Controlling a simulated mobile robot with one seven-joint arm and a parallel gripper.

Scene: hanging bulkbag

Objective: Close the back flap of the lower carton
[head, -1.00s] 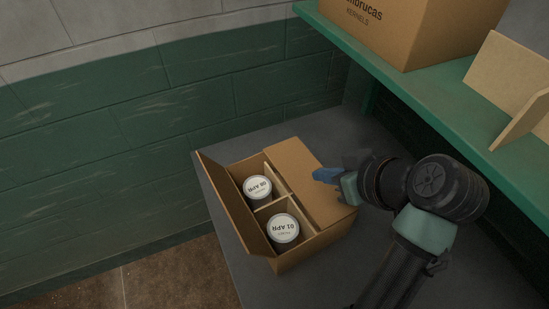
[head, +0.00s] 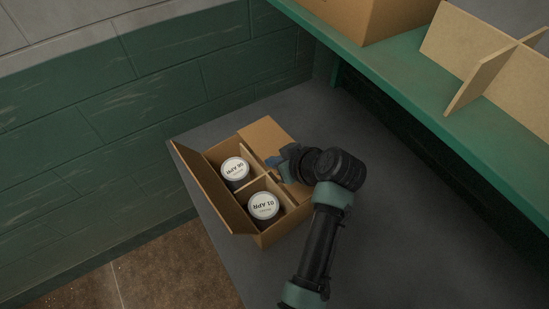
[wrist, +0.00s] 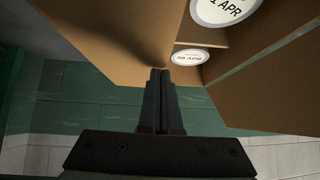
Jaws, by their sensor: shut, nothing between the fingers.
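The lower carton (head: 268,236) stands on a grey surface, with dividers inside. Two white-lidded tins show in it: a nearer one (head: 263,206) marked 01 APR and a farther one (head: 235,170). A long flap (head: 210,187) on its left side stands open, leaning outward. A brown flap (head: 266,131) lies at the far right side, partly hidden by my gripper (head: 273,162). My gripper is shut and empty over the carton's right half. In the wrist view, its closed fingertips (wrist: 162,73) are at the edge of a brown panel (wrist: 110,35); I cannot tell whether they touch.
A green shelf (head: 420,120) runs above on the right, holding a bigger carton (head: 345,18) and crossed tan divider boards (head: 480,60). A green block wall (head: 150,90) is behind on the left.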

